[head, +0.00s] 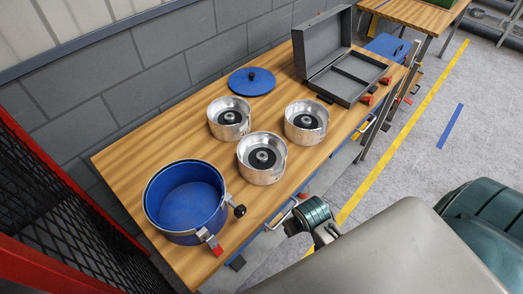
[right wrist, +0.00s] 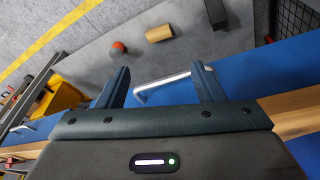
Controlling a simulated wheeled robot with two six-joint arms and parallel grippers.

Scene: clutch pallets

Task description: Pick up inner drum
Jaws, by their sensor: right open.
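Three silver metal drums stand apart on the wooden bench in the head view: one at the back left (head: 229,118), one at the right (head: 305,121) and one at the front (head: 262,158). Each is round and open-topped with a dark hub inside. I cannot tell which one is the inner drum. My right gripper (right wrist: 163,78) is open and empty in the right wrist view, with a silver handle on a blue front beyond its fingers. Part of my right arm shows beside the bench's front edge in the head view, apart from the drums. My left gripper is out of view.
A blue pot (head: 154,205) with clamps stands at the bench's near left end. A blue lid (head: 251,82) lies behind the drums. An open grey case (head: 345,93) is at the back right. The wooden bench (head: 130,155) has bare room at its left.

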